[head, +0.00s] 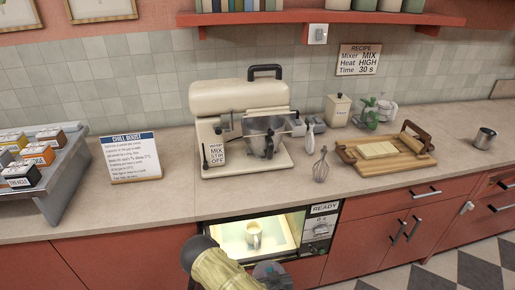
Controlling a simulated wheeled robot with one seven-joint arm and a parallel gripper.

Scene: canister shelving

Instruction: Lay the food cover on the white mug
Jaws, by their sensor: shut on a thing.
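A pale mug (254,236) stands upright inside the lit, open oven under the counter; the warm light tints it yellowish, and it looks like the white mug. My gripper (268,271) is low in front of the oven opening, at the bottom edge of the head view. It is shut on a dark grey, rounded thing (272,274), which seems to be the food cover; its outline is small and partly cut off. The grip itself is hard to make out. The held thing appears in front of and below the mug, apart from it.
The oven (322,228) sits under the counter edge. A cream mixer (240,105) with a metal bowl, a whisk (321,167) and a wooden board (385,157) stand on the counter above. A metal cup (484,138) is at the right. A rack of boxes (45,170) stands left.

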